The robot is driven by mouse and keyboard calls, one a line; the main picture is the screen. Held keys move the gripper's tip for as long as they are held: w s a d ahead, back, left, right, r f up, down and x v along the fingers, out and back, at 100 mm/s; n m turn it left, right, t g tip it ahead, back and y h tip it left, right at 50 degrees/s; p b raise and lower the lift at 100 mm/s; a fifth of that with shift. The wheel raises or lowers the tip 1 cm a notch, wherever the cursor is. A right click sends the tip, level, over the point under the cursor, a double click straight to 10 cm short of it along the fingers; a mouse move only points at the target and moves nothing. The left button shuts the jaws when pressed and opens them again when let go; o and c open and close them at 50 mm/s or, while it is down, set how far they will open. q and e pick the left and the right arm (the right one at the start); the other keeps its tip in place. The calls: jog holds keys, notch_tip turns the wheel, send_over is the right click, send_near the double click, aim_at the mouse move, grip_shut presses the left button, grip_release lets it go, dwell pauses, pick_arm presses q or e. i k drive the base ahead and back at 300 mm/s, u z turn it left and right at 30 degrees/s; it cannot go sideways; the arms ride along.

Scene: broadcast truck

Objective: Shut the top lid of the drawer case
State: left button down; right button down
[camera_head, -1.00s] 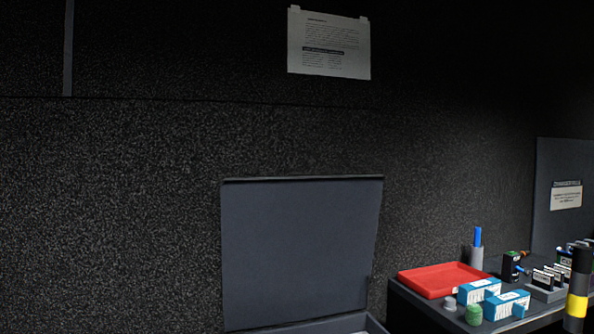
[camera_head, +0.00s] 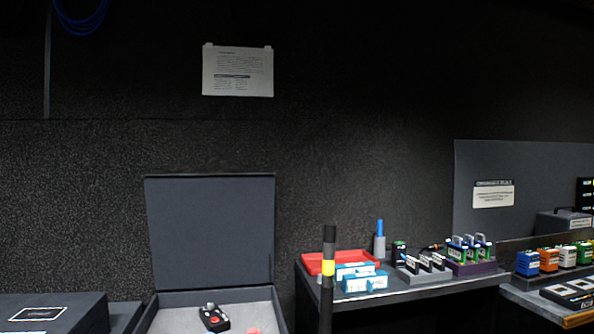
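The drawer case (camera_head: 172,299) stands at the bottom left of the head view. Its dark grey top lid (camera_head: 211,231) stands open and nearly upright at the back, against the dark wall. Inside the case, on a light grey floor, lie a black device (camera_head: 214,318) with a red part on top and a small pink-red item (camera_head: 253,331). The front of the case is cut off by the lower picture edge. Neither of my grippers is in view.
A dark box (camera_head: 52,313) stands left of the case. The lid's front has clear space.

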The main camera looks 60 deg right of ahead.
aim_at(206, 230)
jog(key=k, duration=0.4)
jog(key=z, duration=0.85)
